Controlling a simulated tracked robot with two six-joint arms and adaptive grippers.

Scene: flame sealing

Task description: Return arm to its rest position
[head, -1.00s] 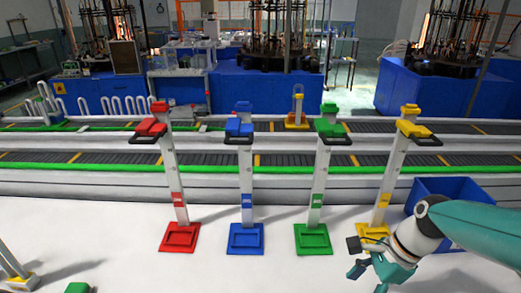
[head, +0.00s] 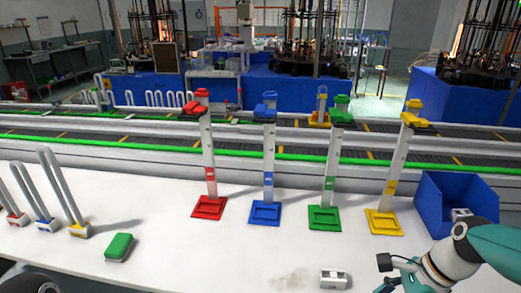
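My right arm comes in from the lower right, and its teal gripper (head: 385,275) is low over the front right of the white table (head: 215,265). Its fingers look apart, with nothing seen between them. It is in front of the yellow-based stand (head: 384,222) and left of the front of the blue bin (head: 458,200), clear of the stands. My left gripper is not in view; a dark rounded shape is cut off at the bottom left corner.
Red (head: 209,207), blue (head: 265,213) and green (head: 325,218) stands line the table beside the yellow one. U-shaped glass tubes (head: 62,188) on small bases stand at left, near a green block (head: 119,247). A conveyor (head: 110,148) runs behind.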

